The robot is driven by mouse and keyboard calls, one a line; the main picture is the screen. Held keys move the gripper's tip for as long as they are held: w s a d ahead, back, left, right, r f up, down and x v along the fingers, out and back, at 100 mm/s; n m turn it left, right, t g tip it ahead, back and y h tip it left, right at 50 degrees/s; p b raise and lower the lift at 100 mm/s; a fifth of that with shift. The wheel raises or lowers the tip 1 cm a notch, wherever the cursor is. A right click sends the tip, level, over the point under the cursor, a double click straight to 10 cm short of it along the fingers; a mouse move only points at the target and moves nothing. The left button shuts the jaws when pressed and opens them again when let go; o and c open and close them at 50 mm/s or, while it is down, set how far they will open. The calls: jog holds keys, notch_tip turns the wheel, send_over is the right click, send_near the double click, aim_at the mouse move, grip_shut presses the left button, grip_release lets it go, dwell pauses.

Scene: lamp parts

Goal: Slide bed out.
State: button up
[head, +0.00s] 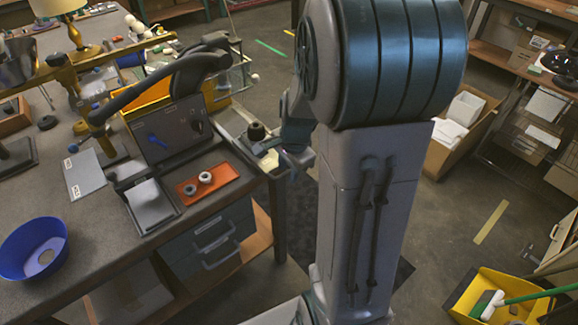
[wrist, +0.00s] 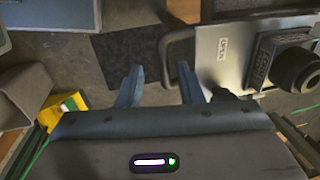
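A flat grey metal plate, which looks like the bed, carries a black round knob or mount and a small white label. In the wrist view the plate (wrist: 218,75) fills the right side, with a dark loop handle (wrist: 166,55) on its left edge. In the head view the plate (head: 237,121) lies at the table's right edge, partly hidden by my arm. My gripper (wrist: 160,67) is open, with its two fingers apart. The handle's bar appears between the fingertips in the wrist view; I cannot tell whether they touch it. In the head view the fingertips are hard to make out.
The worktable (head: 95,215) holds a blue bowl (head: 34,248), an orange tray (head: 207,187), a lamp (head: 72,18) and a dark curved arm-like fixture (head: 165,75). A cardboard box (head: 460,130) and a yellow bin (head: 500,290) stand on the floor to the right. Floor between is clear.

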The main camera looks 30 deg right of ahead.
notch_tip(320, 180, up, 14)
jog(key=s, duration=0.2)
jog(key=shift+s+d+f+p, duration=0.2)
jog(key=shift+d+p, duration=0.1)
jog(key=shift+p, duration=0.1)
jog(key=shift+a, duration=0.1)
